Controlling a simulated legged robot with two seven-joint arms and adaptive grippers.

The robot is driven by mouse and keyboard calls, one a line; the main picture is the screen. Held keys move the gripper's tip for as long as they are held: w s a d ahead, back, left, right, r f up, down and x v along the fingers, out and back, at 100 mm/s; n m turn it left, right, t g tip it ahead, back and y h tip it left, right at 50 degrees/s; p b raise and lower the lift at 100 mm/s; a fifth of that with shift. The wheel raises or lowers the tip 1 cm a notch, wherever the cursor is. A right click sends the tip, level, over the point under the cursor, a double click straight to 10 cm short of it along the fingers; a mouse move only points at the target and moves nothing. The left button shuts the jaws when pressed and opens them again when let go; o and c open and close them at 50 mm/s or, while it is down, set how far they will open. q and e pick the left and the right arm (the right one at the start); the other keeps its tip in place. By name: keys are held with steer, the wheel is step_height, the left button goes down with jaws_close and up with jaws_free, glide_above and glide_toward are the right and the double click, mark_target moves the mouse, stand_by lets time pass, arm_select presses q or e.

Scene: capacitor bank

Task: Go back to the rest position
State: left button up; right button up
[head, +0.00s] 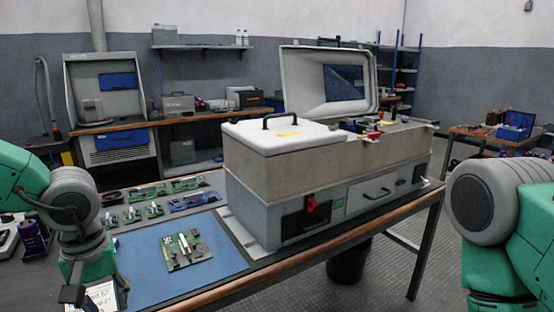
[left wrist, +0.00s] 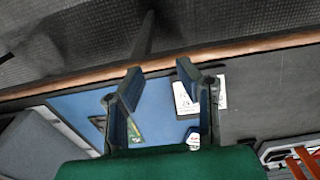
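My left gripper (head: 85,290) hangs over the front left corner of the blue mat, low in the head view. In the left wrist view its two fingers (left wrist: 158,72) are spread apart with nothing held between them. A green circuit board (head: 187,250) lies on the blue mat (head: 145,283), to the right of the gripper and apart from it. The left wrist view shows only part of a green board (left wrist: 135,130) behind one finger. A white printed card (left wrist: 185,98) lies beneath the gripper. My right arm shows at the right edge of the head view; its gripper is out of frame.
A large grey test unit (head: 320,165) with a white handled lid (head: 282,133) stands on the bench, right of the mat. Several small boards and parts (head: 150,208) lie behind the mat. A purple item (head: 33,238) stands at the left. A dark bin (head: 348,262) is under the bench.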

arm_select(q)
steer(key=s+a+f+m+t+y, duration=0.1)
steer(key=s+a+f+m+y, duration=0.15)
steer(key=f, duration=0.65)
steer(key=s+a+f+m+t+y, duration=0.1)
steer(key=s+a+f+t+y, duration=0.15)
steer(key=f, duration=0.65)
steer(key=s+d+f+m+g+h, duration=0.1)
steer(key=s+d+f+h, duration=0.1)
steer(key=s, duration=0.6)
steer(key=s+d+f+m+g+h, duration=0.2)
steer(key=s+f, duration=0.4)
steer(key=s, duration=0.3)
steer(key=shift+d+h, duration=0.5)
steer(key=shift+d, duration=0.6)
steer(key=shift+f+m, duration=0.1)
steer(key=shift+m, duration=0.15)
